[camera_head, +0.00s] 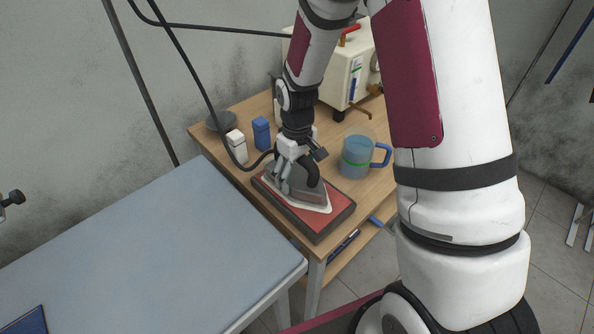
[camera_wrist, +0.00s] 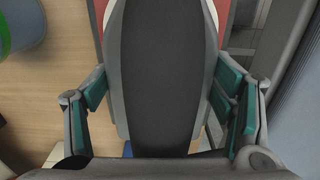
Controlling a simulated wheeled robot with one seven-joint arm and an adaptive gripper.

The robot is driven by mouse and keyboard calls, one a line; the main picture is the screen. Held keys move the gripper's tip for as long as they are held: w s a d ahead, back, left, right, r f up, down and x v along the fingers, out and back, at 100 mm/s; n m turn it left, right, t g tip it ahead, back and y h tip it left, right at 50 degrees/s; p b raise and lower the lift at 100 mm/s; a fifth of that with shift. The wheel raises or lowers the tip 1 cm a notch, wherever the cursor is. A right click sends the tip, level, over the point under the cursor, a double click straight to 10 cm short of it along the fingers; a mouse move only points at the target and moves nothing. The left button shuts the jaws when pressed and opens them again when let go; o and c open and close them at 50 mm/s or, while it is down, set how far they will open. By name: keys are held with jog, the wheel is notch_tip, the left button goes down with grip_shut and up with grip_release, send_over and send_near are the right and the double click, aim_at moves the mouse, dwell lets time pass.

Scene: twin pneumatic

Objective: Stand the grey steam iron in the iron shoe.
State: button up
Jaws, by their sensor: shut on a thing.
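The grey steam iron (camera_head: 318,195) has a dark handle and a pale rim around its base. In the head view it is over the iron shoe (camera_head: 341,205), a red-topped slab with dark sides. The iron looks flat and level there, but I cannot tell whether its sole touches the red surface. My gripper (camera_head: 296,162) comes down from above and is shut on the iron. In the wrist view the iron's dark handle (camera_wrist: 160,75) runs between the teal pads of my gripper (camera_wrist: 162,92), with red surface (camera_wrist: 236,12) beyond it.
The wooden table (camera_head: 245,188) also holds a blue-handled mug (camera_head: 357,158) to the right, white (camera_head: 237,147) and blue (camera_head: 261,133) small blocks to the left, and a cream machine (camera_head: 347,75) behind. A dark hose (camera_head: 205,85) loops down beside my gripper. A grey-blue board (camera_head: 150,245) stands at the left.

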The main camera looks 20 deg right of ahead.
jog(key=o, duration=1.9)
jog(key=shift+o, duration=0.2)
notch_tip(320, 180, up, 12)
jog(key=shift+r, duration=0.25)
jog(key=s+r+m+t, duration=0.2)
jog(key=s+r, duration=0.6)
jog(key=s, duration=0.3)
jog(key=s+r+m+t, duration=0.2)
jog(key=s+r, duration=0.6)
jog(key=s, duration=0.4)
jog(key=shift+d+m+t, duration=0.15)
jog(key=shift+m+t, duration=0.15)
